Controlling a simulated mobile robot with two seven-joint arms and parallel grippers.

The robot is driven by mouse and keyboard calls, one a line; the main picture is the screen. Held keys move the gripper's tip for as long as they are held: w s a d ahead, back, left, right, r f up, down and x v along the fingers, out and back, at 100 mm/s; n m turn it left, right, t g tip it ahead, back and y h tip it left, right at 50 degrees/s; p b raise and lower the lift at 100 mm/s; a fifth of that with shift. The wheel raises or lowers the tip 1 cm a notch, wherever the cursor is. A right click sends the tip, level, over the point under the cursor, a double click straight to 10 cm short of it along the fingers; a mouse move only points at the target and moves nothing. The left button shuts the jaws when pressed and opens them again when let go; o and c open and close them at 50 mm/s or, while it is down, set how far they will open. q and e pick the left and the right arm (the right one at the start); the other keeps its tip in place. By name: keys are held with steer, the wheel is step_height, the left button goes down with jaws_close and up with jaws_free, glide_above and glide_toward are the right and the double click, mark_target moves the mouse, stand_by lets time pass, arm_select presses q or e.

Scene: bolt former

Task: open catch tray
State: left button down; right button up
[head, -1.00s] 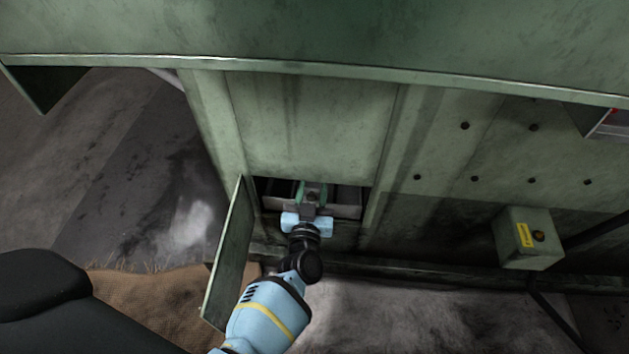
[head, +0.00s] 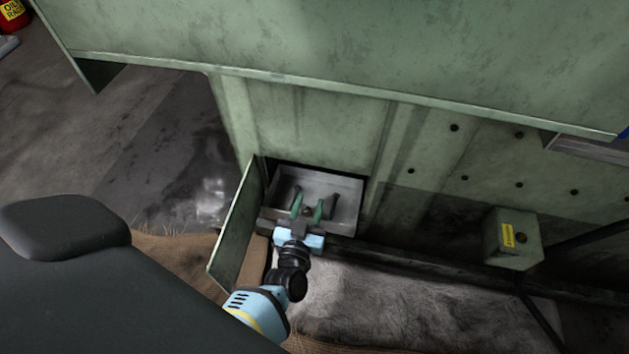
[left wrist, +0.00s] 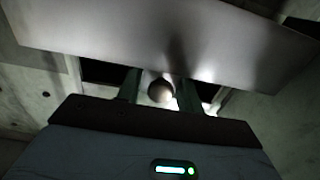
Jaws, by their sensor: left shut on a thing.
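The catch tray (head: 343,190) is a grey metal box in the low opening of the green machine. It stands partly out of the opening, and its inside shows from above. My left gripper (head: 307,209), with green fingers, is at the tray's front and shut on its round knob (left wrist: 160,91). In the left wrist view the knob sits between the two fingers, in front of the tray's pale front panel (left wrist: 90,40). My right gripper is not in view.
A green hatch door (head: 237,228) stands open to the left of the tray, close to my left arm. A control box (head: 511,238) with a yellow label is at the right. A red can (head: 12,14) is at the far left.

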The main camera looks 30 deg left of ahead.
arm_select(q)
steer(key=shift+s+d+f, duration=0.1)
steer(key=shift+s+f, duration=0.15)
steer(key=shift+s, duration=0.2)
steer(key=shift+s+d+f, duration=0.1)
steer(key=shift+s+f, duration=0.1)
steer(key=shift+s, duration=0.2)
steer(key=c, duration=1.2)
jaws_free()
steer(key=shift+w, duration=0.1)
steer(key=shift+c, duration=0.2)
steer(key=shift+r, duration=0.15)
